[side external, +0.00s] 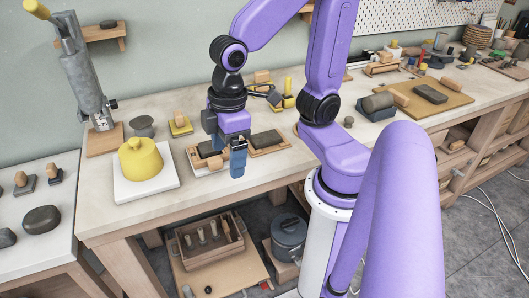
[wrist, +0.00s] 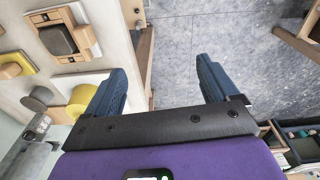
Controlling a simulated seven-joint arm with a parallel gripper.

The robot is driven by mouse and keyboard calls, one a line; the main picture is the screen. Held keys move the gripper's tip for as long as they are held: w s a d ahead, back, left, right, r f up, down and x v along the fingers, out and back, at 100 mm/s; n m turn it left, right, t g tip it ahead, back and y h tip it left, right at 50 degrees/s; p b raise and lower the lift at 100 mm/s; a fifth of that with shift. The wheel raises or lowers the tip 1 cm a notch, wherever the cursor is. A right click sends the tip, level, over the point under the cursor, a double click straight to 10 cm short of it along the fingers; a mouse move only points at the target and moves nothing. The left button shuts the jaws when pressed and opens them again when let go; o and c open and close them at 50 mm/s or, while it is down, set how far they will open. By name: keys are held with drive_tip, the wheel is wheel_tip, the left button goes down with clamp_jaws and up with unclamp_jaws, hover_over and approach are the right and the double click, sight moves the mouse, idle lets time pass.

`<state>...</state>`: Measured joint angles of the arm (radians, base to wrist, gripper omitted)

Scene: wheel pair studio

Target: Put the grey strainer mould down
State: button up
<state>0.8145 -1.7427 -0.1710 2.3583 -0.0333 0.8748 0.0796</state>
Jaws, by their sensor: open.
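A small grey piece with a flared top (side external: 142,126), which may be the strainer mould, stands upright on the bench behind a yellow lidded pot (side external: 141,160). In the wrist view a grey round shape (wrist: 38,98), likely the same piece, lies at the left beside the yellow pot (wrist: 82,98). I cannot make out strainer holes. My gripper (side external: 238,163) hangs by the bench's front edge, to the right of the pot and apart from the grey piece. In the wrist view its blue fingers (wrist: 162,88) are wide apart, with only floor between them.
The pot stands on a white slab (side external: 160,184). A wooden tray (side external: 198,168) with a dark block lies just behind my gripper. A tall grey press (side external: 86,85) stands at the back left. Below are a wooden crate (side external: 209,250) and a grey lidded pot (side external: 289,238).

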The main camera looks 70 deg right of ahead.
drive_tip(key=s+d+n, duration=0.2)
drive_tip(key=s, duration=0.5)
drive_tip(key=shift+d+f+n+g, duration=0.3)
drive_tip(key=shift+d+f, duration=0.1)
drive_tip(key=shift+f, duration=0.05)
drive_tip(key=shift+w, duration=0.1)
idle(0.5)
